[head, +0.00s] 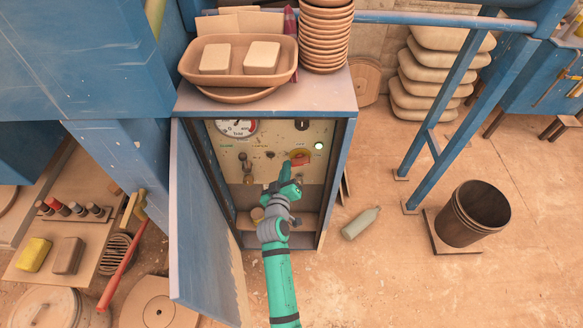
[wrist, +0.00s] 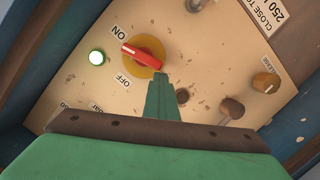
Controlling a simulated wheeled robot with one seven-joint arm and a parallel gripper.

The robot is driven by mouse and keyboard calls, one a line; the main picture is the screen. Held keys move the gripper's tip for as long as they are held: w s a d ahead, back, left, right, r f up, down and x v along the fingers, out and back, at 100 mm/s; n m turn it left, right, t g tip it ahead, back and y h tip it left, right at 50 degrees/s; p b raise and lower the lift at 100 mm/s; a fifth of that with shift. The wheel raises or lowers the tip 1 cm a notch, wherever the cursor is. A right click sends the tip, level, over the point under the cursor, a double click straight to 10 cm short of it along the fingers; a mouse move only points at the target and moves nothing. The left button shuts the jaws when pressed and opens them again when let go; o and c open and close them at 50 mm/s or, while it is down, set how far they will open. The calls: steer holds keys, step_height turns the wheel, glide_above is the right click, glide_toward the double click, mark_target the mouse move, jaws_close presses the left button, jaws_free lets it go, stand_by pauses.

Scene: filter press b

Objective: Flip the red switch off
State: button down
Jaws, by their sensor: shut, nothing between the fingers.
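The red switch (wrist: 145,56) is a bar handle on a round yellow base, on the beige panel (wrist: 220,60) inside the open cabinet. In the wrist view its pale-marked end points left, nearer the ON label (wrist: 118,32) than the OFF label (wrist: 123,81). The switch also shows in the head view (head: 300,158), partly hidden by my gripper. My gripper (wrist: 161,76) is shut and empty. Its tips are right by the handle's lower right end in the wrist view; I cannot tell whether they touch.
A round green-white lamp (wrist: 97,57) looks lit near the switch. Knobs (wrist: 231,108) and a gauge (head: 236,127) share the panel. The cabinet door (head: 203,220) stands open on the left. Trays and stacked bowls (head: 326,35) sit on top. A bottle (head: 361,222) lies on the floor.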

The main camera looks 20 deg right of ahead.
steer(key=shift+s+d+f, duration=0.15)
steer(key=shift+s+d, duration=0.15)
steer(key=shift+d, duration=0.5)
step_height(320, 180, up, 4)
steer(key=a+r, duration=0.1)
steer(key=a, duration=0.1)
steer(key=v, duration=0.9)
steer(key=shift+a, duration=0.25)
steer(key=shift+s+f, duration=0.15)
steer(key=shift+w+d+r+m+y, duration=0.1)
steer(key=shift+d+r+m+y, duration=0.25)
steer(key=shift+d+m, duration=0.5)
steer(key=shift+w+d+r+m+y, duration=0.1)
steer(key=shift+d+r+m+y, duration=0.25)
steer(key=shift+d+m, duration=0.5)
steer(key=shift+w+d+r+m+y, duration=0.1)
steer(key=shift+d+r+m+y, duration=0.35)
steer(key=shift+m, duration=0.65)
steer(key=shift+d+f, duration=0.1)
